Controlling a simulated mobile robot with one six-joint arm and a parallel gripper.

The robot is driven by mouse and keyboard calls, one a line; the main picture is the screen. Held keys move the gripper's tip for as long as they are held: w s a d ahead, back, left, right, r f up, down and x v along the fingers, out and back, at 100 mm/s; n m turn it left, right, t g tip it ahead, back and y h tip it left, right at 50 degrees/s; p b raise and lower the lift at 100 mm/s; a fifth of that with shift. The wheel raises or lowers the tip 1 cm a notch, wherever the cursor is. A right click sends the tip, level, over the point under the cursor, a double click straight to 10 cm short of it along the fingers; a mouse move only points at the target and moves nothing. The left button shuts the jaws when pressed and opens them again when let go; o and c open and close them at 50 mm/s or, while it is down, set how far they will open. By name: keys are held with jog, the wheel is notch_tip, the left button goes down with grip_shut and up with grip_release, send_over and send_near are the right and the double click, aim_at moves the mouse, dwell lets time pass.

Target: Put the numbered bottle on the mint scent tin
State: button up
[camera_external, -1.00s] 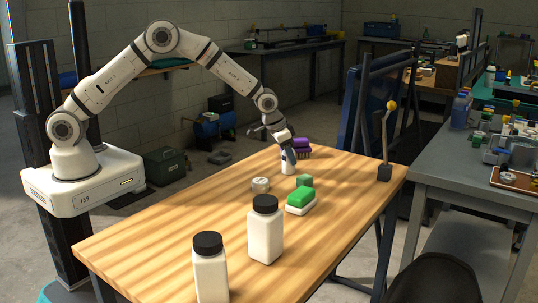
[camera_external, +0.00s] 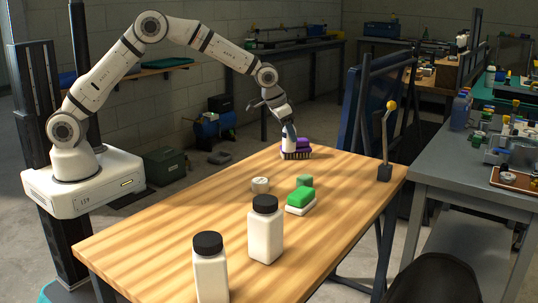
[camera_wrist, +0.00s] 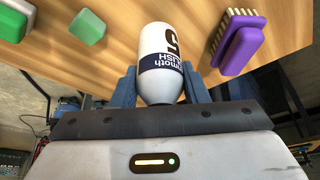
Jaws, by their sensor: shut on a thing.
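My gripper (camera_external: 289,128) is shut on a white bottle (camera_external: 289,143) and holds it near the far end of the wooden table. In the wrist view the bottle (camera_wrist: 160,45) sits between the blue fingers (camera_wrist: 160,92) and shows a dark label with a large number that looks like 5. A small mint-green block (camera_external: 305,181), likely the mint scent tin, rests on the table nearer the camera, apart from the bottle. It also shows at the upper left of the wrist view (camera_wrist: 88,27).
A purple brush (camera_external: 303,144) lies beside the held bottle. A round white item (camera_external: 260,185) and two black-capped white bottles (camera_external: 265,232) (camera_external: 210,272) stand on the table (camera_external: 150,240). A lever (camera_external: 385,150) rises at the right edge.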

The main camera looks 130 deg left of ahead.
jog(key=d+r+b, duration=0.2)
jog(key=d+r, duration=0.1)
jog(key=d, duration=0.1)
jog(key=m+b, duration=0.1)
jog(key=b, duration=0.3)
send_over(260, 180)
jog(key=shift+w+f, duration=0.1)
jog(key=shift+f, duration=3.6)
jog(key=shift+f, duration=0.25)
jog(key=o, duration=1.1)
jog(key=shift+c, duration=0.2)
jog(key=shift+r, duration=0.2)
